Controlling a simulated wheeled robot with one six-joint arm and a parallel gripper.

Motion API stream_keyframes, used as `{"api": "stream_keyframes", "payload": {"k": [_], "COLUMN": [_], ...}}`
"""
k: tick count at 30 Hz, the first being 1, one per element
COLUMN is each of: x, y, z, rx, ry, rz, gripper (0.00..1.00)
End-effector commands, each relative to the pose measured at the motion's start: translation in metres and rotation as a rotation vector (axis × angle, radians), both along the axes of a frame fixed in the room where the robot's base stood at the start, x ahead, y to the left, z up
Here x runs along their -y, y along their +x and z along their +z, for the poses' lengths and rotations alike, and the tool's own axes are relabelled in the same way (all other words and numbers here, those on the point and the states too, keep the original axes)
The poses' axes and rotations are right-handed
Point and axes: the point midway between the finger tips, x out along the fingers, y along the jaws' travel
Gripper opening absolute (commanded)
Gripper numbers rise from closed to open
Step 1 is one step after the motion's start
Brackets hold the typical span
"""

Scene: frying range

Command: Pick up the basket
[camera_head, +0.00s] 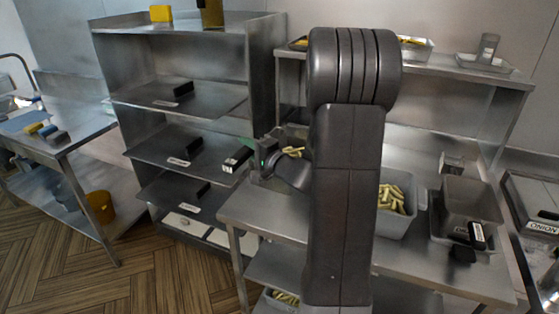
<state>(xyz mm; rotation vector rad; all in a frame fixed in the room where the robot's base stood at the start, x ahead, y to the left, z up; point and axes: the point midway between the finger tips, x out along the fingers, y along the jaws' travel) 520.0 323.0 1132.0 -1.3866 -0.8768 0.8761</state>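A grey metal basket (470,198) stands on the right part of the steel counter. Its black handle (477,236) with a white label points toward me. My gripper (254,158) is at the end of my arm, left of the counter's middle, far from that basket. A black block with a white label (237,160), like the basket's handle, shows at the gripper's left. I cannot tell whether the gripper holds it. The fingers are small and partly hidden, and my arm covers the middle of the view.
A grey bin of yellow fries (398,204) stands on the counter (420,252). A steel rack (150,107) with labelled trays stands at the left. A shelf (455,69) runs above the counter. A side table (62,142) is at far left. Wooden floor (60,265) is clear at lower left.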

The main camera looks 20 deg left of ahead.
Motion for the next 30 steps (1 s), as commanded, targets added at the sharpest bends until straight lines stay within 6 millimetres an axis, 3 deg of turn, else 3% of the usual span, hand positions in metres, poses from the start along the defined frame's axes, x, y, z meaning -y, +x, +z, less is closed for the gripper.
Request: {"api": "stream_keyframes", "payload": {"k": [3, 17, 30], "x": [0.000, 0.000, 0.000], "y": [0.000, 0.000, -0.001], "z": [0.000, 0.007, 0.076], "rx": [0.000, 0.006, 0.008], "ry": [-0.001, -0.001, 0.002], "rz": [0.000, 0.001, 0.001], "gripper": [0.00, 0.00, 0.00]}}
